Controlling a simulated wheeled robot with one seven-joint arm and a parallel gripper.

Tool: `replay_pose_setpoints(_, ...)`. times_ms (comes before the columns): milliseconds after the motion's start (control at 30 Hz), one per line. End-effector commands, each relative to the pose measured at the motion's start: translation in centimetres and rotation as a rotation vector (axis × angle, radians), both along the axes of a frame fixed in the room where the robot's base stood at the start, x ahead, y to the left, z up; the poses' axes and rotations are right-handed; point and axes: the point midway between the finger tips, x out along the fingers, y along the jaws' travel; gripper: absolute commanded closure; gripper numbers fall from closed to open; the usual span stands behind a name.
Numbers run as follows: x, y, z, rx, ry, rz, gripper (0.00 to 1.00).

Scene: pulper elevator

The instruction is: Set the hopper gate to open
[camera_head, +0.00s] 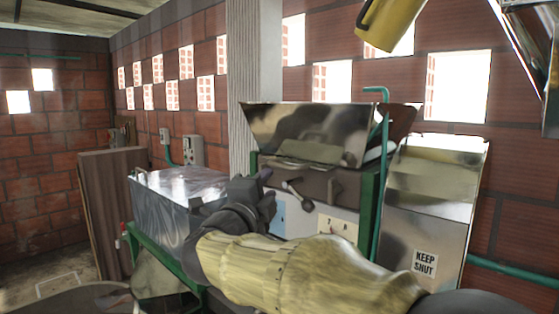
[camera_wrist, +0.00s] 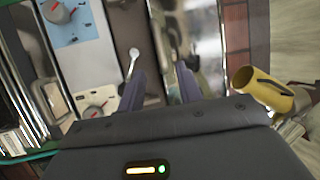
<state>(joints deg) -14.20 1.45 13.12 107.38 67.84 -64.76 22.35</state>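The steel hopper (camera_head: 310,130) sits on top of the machine in the middle of the head view. A metal lever (camera_head: 298,194) with a rounded end sticks out of the dark band below it. I cannot tell its gate setting. The lever also shows in the wrist view (camera_wrist: 131,64), just left of and beyond my fingers. My gripper (camera_head: 264,184) is in front of the machine, left of the lever. In the wrist view my gripper (camera_wrist: 160,84) has its two fingers apart, with nothing held between them. The lever appears to be outside the finger gap.
A blue panel with a red-marked knob (camera_wrist: 62,12) and a pale panel with a dial (camera_wrist: 96,104) are on the machine front. A steel cover marked KEEP SHUT (camera_head: 425,262) stands right. A steel box (camera_head: 180,190) is left.

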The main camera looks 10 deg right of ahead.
Motion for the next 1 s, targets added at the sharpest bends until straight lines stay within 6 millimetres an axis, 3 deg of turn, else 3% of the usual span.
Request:
replay_pose_setpoints(600, 8.6, -5.1, 2.0, -0.001, 0.002, 0.002, 0.65)
replay_pose_setpoints(967, 9.2, -5.3, 1.9, 0.0, 0.001, 0.004, 0.65)
replay_pose_setpoints(1000, 9.2, -5.3, 1.9, 0.0, 0.001, 0.004, 0.69)
